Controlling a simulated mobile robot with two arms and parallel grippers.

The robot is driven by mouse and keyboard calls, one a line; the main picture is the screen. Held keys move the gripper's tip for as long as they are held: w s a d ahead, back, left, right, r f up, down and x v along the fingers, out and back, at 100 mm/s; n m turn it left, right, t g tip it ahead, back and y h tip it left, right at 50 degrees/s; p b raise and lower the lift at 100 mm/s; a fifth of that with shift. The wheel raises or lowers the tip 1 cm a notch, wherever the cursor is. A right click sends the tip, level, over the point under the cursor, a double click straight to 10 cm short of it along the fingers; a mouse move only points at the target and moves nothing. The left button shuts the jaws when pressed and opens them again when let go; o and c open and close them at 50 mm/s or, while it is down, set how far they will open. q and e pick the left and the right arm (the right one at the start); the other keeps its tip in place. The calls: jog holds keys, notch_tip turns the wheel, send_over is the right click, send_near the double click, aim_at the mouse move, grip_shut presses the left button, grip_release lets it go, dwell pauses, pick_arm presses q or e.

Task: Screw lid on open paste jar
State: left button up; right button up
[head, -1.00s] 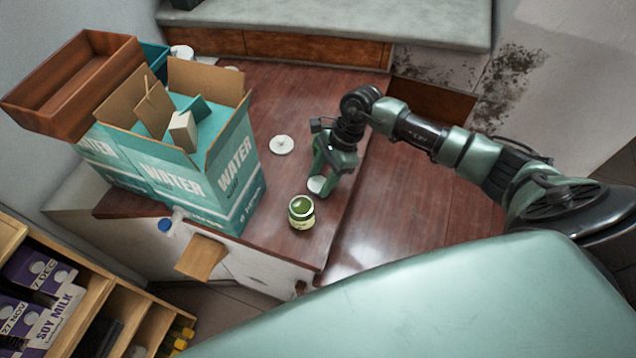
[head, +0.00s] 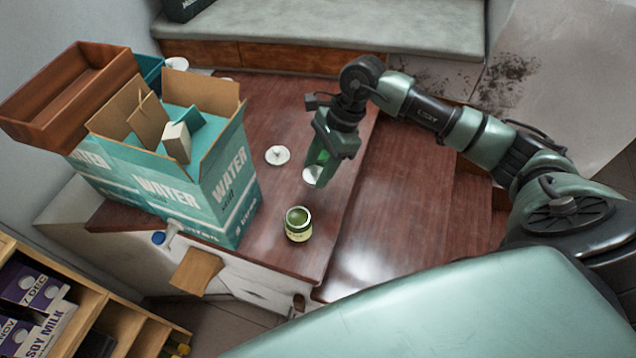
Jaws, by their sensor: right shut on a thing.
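The open paste jar (head: 298,226) stands upright on the dark red wooden top, near its front edge. It is small, with a pale label, and its open mouth shows green paste. My right gripper (head: 318,172) is shut on a white round lid (head: 312,176). It holds the lid behind the jar and a little to its right, apart from it. The fingers partly hide the lid. My left gripper is out of view.
A white disc with a small knob (head: 277,155) lies on the wooden top (head: 345,100) behind the jar. An open teal water carton (head: 215,200) stands to the left, with a brown tray (head: 62,95) beyond it. Steps (head: 420,200) lie to the right.

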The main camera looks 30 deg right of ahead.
aim_at(318, 173)
notch_tip(318, 173, up, 12)
jog(key=b, duration=0.1)
jog(key=shift+f, duration=0.2)
